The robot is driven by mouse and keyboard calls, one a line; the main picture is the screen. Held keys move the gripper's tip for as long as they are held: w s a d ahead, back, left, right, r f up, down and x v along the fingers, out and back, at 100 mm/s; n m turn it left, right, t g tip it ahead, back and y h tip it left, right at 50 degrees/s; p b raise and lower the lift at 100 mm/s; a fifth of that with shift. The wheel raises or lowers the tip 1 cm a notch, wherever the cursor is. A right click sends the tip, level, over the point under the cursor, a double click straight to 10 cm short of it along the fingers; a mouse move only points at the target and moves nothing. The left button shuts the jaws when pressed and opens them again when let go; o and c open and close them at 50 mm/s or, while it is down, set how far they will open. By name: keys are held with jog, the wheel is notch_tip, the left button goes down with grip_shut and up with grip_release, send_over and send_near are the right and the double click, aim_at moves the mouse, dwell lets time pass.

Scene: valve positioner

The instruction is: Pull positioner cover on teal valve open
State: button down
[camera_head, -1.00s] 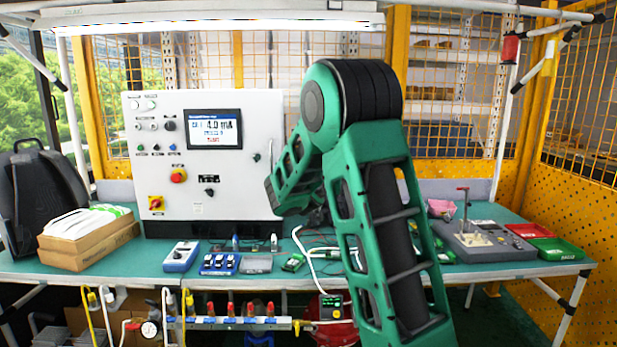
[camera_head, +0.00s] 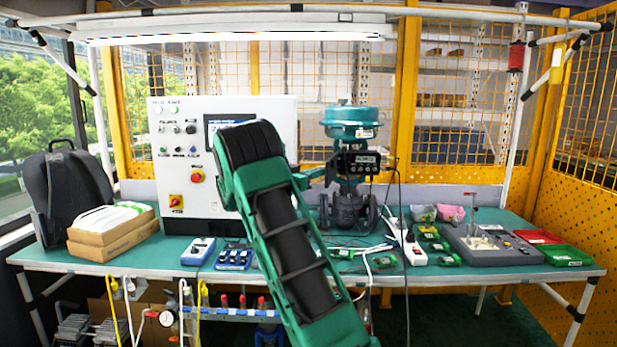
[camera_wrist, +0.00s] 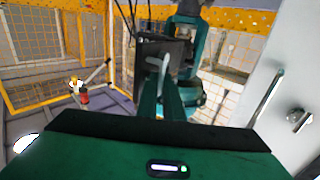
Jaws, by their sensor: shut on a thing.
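The teal valve (camera_head: 350,122) stands upright on the bench, with a teal actuator on top and a dark flanged body below. Its black positioner (camera_head: 361,162) shows a small lit display in the head view. My gripper (camera_head: 327,172) is at the positioner's left side, partly hidden by my arm. In the wrist view, the dark positioner (camera_wrist: 150,52) is ahead, and my gripper's green fingers (camera_wrist: 166,84) are close together on a part at its edge. That part appears to be the positioner cover; its exact swing angle is unclear.
The white control cabinet (camera_head: 180,140) stands close to the left of the valve, partly behind my arm. A power strip (camera_head: 405,240), small green modules (camera_head: 385,261) and cables lie at the bench front. A grey fixture (camera_head: 490,243) stands to the right.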

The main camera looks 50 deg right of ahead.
jog(key=shift+w+f, duration=0.1)
jog(key=c, duration=1.9)
grip_release()
jog(key=shift+f, duration=0.1)
jog(key=shift+a+f, duration=0.1)
jog(key=shift+a, duration=0.05)
jog(key=a, duration=1)
jog(key=shift+w+a+r, duration=0.1)
jog(key=shift+a+r, duration=0.15)
